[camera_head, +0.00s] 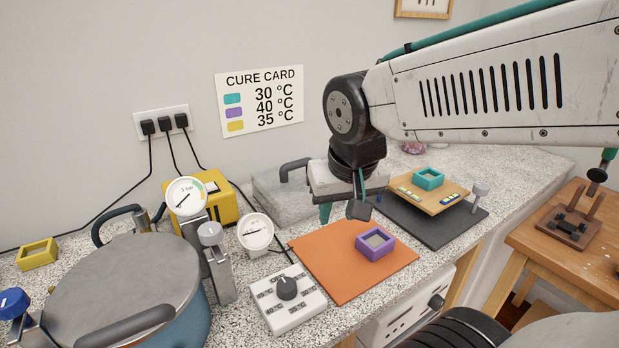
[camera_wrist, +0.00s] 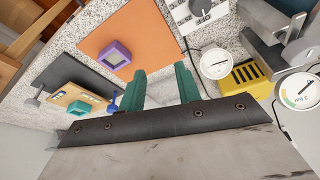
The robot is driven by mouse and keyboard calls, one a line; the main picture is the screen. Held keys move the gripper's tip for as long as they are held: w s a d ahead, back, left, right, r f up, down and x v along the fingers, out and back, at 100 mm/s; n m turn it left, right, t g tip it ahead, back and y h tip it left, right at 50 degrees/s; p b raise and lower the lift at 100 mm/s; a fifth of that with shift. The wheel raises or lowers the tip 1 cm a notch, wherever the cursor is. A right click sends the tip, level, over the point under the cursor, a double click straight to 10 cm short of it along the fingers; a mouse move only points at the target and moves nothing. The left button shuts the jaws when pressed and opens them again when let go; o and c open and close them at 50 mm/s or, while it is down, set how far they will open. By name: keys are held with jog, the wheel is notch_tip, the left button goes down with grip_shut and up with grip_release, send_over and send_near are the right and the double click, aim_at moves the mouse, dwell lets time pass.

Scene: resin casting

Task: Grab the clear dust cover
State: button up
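The clear dust cover (camera_head: 272,196) is a see-through, greyish box with a dark handle (camera_head: 293,166) on top. It stands on the speckled counter against the wall in the head view, its right side partly hidden by my gripper. My gripper (camera_head: 343,206) is in front of and to the right of the cover, its teal fingers pointing down. In the wrist view my gripper (camera_wrist: 162,88) shows its two fingers spread apart with nothing between them.
An orange mat (camera_head: 325,280) with a purple mold (camera_head: 375,244) lies in front. A dark mat (camera_head: 425,233) with a wooden board (camera_head: 430,198) and teal mold (camera_head: 428,179) lies right. A yellow box (camera_head: 222,205), gauges and a large pot (camera_head: 130,275) crowd the left.

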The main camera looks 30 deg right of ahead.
jog(key=w+d+f+m+t, duration=0.1)
jog(key=w+d+m+t, duration=0.15)
jog(key=w, duration=0.35)
jog(key=w+d+f+m+t+h, duration=0.1)
jog(key=w+d+f+m, duration=0.1)
jog(key=w+d+m, duration=0.35)
jog(key=w+d+f+m+t, duration=0.1)
jog(key=w+t, duration=0.1)
jog(key=w, duration=0.6)
jog(key=m+t+y, duration=0.2)
jog(key=m+t, duration=0.3)
send_near(299, 165)
jog(key=x, duration=0.3)
jog(key=shift+w+a+g, duration=0.1)
jog(key=shift+a+g, duration=0.1)
jog(key=shift+g, duration=0.05)
jog(key=shift+w+f, duration=0.15)
jog(key=shift+w, duration=0.1)
jog(key=shift+w+f, duration=0.1)
jog(key=shift+w, duration=0.2)
jog(key=x, duration=0.7)
jog(key=shift+w+d, duration=0.15)
jog(key=shift+d, duration=0.1)
grip_shut()
